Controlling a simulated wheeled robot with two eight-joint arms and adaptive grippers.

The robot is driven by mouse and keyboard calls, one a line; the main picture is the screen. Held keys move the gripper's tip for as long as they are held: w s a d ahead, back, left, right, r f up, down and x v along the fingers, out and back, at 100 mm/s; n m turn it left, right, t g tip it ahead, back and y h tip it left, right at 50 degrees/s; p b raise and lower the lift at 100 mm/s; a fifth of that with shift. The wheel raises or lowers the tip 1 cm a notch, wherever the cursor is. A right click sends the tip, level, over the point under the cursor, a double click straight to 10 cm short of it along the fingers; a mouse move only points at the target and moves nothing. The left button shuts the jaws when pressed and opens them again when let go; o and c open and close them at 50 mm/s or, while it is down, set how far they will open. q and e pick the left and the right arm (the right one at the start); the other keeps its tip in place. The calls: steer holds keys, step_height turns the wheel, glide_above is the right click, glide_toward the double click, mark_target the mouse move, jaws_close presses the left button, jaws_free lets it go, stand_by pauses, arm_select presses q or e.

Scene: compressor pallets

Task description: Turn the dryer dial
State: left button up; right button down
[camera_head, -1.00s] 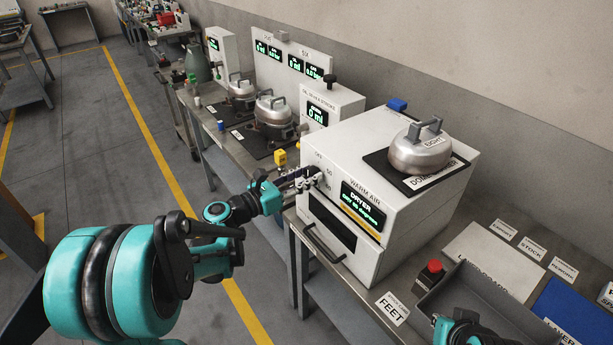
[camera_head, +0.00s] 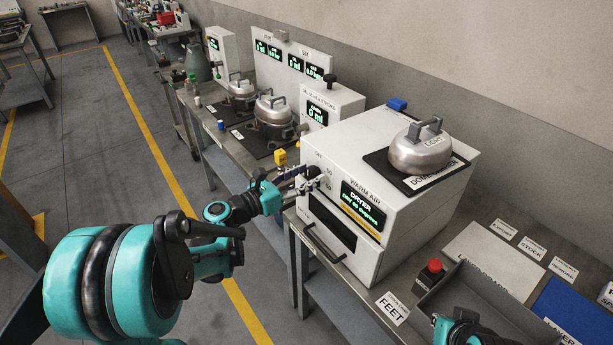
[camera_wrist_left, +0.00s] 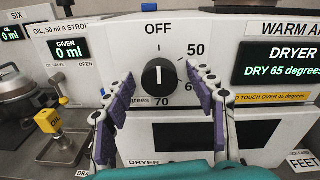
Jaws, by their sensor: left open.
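The dryer (camera_head: 345,160) is a white box on the bench, with a dark display (camera_head: 362,207) on its front. In the left wrist view its black round dial (camera_wrist_left: 159,77) has a white pointer line directed up toward OFF. Marks for 50, 60 and 70 stand around the right and lower side. The display there reads DRY 65 degrees. My left gripper (camera_head: 308,180) is at the dial, its purple-padded fingers open to either side of it with gaps visible. In the head view the gripper hides most of the dial.
A domed metal part (camera_head: 420,152) sits on a black mat on the dryer. A red button (camera_head: 433,268) and a grey bin (camera_head: 490,305) stand at the right. A yellow-topped oil valve (camera_wrist_left: 50,120) is left of the gripper. Part of my right arm shows at the bottom edge.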

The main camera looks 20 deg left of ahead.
arm_select(q)
steer(key=v, duration=1.2)
steer(key=s+d+f+m+g+y, duration=0.65)
steer(key=d+m, duration=0.45)
steer(key=m, duration=0.4)
steer(key=s+a+f+m+y, duration=0.1)
steer(key=s+a+m+y, duration=0.1)
steer(key=s+m, duration=0.2)
steer(key=s+a+f+m+y, duration=0.1)
steer(key=s+m, duration=0.4)
steer(key=m, duration=0.6)
steer(key=shift+a+f+m+g+y, duration=0.35)
steer(key=shift+f+y, duration=0.3)
steer(key=shift+f, duration=0.15)
steer(key=shift+s, duration=0.1)
